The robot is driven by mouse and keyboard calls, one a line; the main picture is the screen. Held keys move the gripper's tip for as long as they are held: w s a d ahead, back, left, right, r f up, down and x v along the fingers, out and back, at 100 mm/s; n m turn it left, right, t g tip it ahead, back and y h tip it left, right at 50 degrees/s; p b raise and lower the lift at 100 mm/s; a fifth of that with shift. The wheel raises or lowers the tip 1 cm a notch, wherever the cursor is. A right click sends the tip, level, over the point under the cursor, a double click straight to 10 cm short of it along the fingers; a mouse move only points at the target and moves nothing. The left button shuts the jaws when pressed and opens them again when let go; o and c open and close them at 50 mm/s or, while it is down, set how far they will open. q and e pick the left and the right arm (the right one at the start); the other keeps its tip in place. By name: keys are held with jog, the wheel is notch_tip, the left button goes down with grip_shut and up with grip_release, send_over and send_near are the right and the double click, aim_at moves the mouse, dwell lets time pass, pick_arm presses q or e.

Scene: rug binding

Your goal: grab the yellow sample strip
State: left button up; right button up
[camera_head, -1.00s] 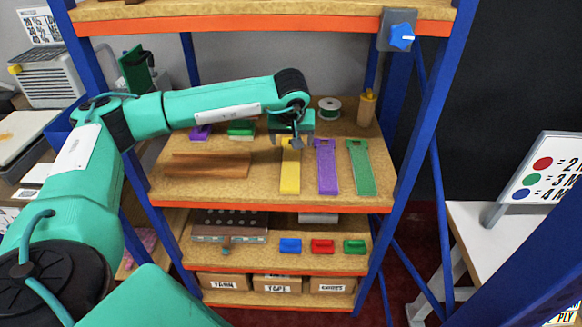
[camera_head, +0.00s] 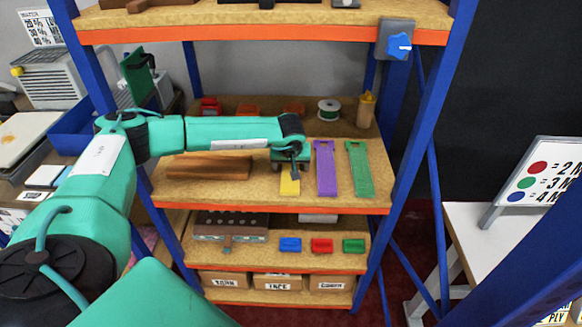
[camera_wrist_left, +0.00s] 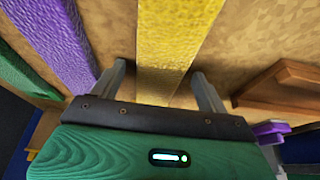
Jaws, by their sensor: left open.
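The yellow sample strip (camera_head: 289,184) lies on the middle shelf, left of the purple strip (camera_head: 325,168) and the green strip (camera_head: 360,168). My left gripper (camera_head: 291,170) is over the yellow strip and hides its far part in the head view. In the left wrist view, the gripper (camera_wrist_left: 160,82) is open, with one finger on each side of the yellow strip (camera_wrist_left: 170,40). I cannot tell whether the fingers touch the shelf. My right gripper is not in view.
Brown wooden pieces (camera_head: 222,166) lie left of the yellow strip. A spool (camera_head: 328,109) and a wooden-handled tool (camera_head: 365,110) stand behind the strips. Blue shelf posts (camera_head: 420,130) flank the shelf. The lower shelf holds blue, red and green pieces (camera_head: 321,245).

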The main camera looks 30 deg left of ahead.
pick_arm(q)
jog(key=shift+c, duration=0.5)
jog(key=c, duration=1)
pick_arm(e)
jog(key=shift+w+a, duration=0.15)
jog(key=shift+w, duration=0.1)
pick_arm(q)
jog(key=shift+r, duration=0.1)
